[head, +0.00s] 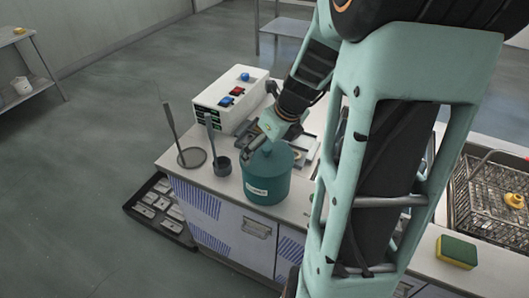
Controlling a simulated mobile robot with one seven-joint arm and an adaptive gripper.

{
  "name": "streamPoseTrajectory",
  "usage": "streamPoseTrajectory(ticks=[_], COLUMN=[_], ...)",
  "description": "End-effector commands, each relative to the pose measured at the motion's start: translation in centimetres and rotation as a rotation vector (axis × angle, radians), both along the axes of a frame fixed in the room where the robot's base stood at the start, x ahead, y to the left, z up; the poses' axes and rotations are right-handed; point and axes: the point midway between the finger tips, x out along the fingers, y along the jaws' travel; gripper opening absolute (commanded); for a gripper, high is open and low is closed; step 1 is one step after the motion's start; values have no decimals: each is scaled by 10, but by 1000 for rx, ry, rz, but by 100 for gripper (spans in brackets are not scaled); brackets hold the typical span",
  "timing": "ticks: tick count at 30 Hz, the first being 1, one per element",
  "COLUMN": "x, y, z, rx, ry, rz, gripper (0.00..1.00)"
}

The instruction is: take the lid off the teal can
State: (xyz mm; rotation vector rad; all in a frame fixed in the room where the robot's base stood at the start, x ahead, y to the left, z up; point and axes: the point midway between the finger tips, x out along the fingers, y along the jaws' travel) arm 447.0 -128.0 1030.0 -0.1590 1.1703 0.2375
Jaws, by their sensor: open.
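The teal can (267,186) stands upright near the front edge of the white counter, with a pale label on its side. Its teal lid (275,158) is on top. My gripper (256,149) is open and points down at the left part of the lid from above and behind. It hides part of the lid's top, and I cannot tell whether the fingers touch it or whether a knob is between them.
A white control box (226,100) with coloured buttons stands behind the can. A wire basket (490,205) and a sponge (457,251) are at right. My arm hides the counter's middle.

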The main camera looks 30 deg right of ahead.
Motion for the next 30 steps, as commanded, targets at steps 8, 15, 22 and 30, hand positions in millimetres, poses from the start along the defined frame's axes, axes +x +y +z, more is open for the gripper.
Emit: streamPoseTrajectory(ticks=[8,15,22,30], x=[0,0,-1,-2], y=[0,0,-1,-2], z=[0,0,-2,-3], rx=[0,0,-1,-1], ry=[0,1,2,6], rz=[0,0,-1,-2], gripper=[64,37,12,0])
